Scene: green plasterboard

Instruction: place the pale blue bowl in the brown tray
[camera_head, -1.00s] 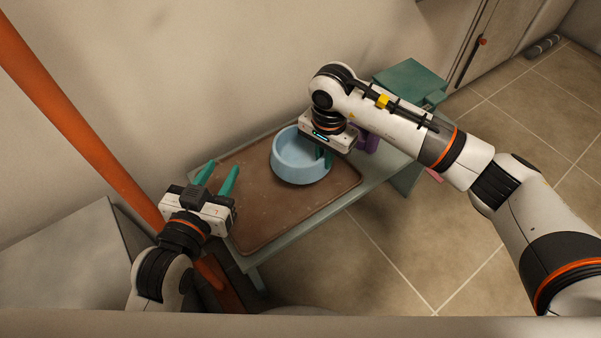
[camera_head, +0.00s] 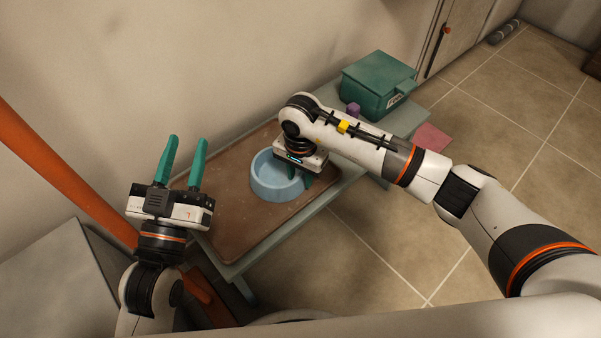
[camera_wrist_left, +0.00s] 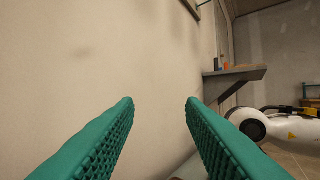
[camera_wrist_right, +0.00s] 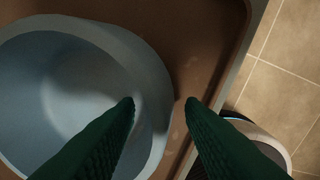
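The pale blue bowl (camera_head: 262,184) stands upright on the brown tray (camera_head: 238,224), towards its right part. My right gripper (camera_head: 300,180) is at the bowl's right side. In the right wrist view its two fingers (camera_wrist_right: 160,102) are apart, one over the inside of the bowl (camera_wrist_right: 60,90) and one outside over the tray (camera_wrist_right: 205,40). The bowl's wall lies between them with a gap showing. My left gripper (camera_head: 181,162) is open, empty and raised to the left of the tray; it also shows open in the left wrist view (camera_wrist_left: 160,102).
The tray lies on a grey-green table (camera_head: 318,198) against a wall. A green box (camera_head: 372,84) and a small purple object (camera_head: 352,108) are at the far right. An orange pole (camera_head: 60,165) slants at left. Much of the tray's near part is bare.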

